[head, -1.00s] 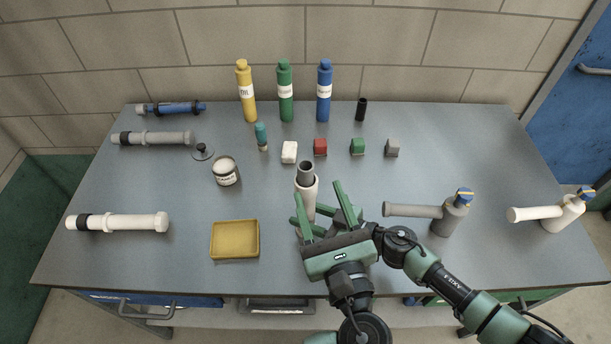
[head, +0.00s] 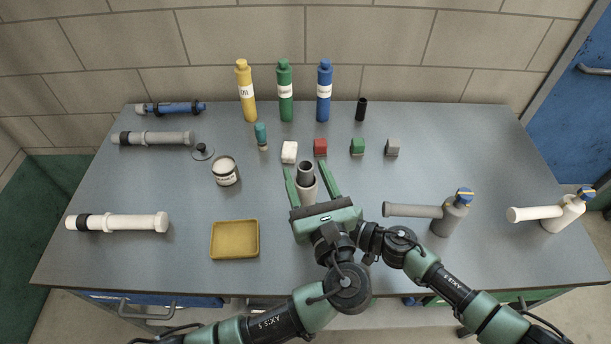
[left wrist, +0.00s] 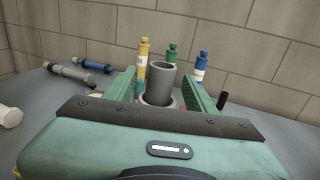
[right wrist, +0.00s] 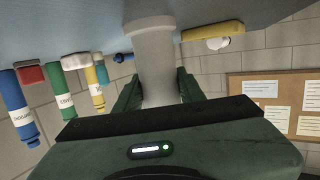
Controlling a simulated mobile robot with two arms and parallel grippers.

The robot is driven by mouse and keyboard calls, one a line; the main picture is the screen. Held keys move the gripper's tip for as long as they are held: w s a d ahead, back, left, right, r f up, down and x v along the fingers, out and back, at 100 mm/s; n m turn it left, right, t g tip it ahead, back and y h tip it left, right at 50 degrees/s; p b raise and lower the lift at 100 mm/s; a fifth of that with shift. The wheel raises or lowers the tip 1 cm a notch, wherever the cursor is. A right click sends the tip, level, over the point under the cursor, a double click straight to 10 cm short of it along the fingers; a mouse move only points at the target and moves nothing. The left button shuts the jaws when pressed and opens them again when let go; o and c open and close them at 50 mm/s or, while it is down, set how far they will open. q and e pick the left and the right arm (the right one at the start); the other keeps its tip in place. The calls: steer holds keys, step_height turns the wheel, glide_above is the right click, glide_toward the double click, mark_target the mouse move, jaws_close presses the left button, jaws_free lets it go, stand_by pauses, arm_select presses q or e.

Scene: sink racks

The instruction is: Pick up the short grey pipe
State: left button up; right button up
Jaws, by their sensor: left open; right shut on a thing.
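The short grey pipe (head: 306,169) stands upright in the mouth of a pale upright pipe (head: 308,190), its upper end showing. In the left wrist view the short grey pipe (left wrist: 160,77) rises from the pale collar (left wrist: 152,103), between my left fingers. My left gripper (head: 307,168) is open, one finger on each side of it, with gaps showing. My right gripper (right wrist: 159,84) is shut on the pale pipe (right wrist: 160,88), seen in the right wrist view. In the head view the right gripper's jaws are hidden behind the left gripper.
Yellow (head: 246,92), green (head: 285,92) and blue (head: 324,92) bottles stand behind several small blocks. A can (head: 226,172) and yellow tray (head: 235,257) lie left. A grey bottle with a side pipe (head: 447,217) stands right of my arms. The table's back right is clear.

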arm_select(q)
steer(key=shift+w+a, duration=0.2)
steer(key=shift+w, duration=0.45)
jaws_close()
steer(key=shift+r, duration=0.1)
step_height(320, 180, up, 10)
steer(key=shift+f, duration=0.1)
arm_select(e)
steer(key=o, duration=1.3)
steer(key=shift+o, duration=0.2)
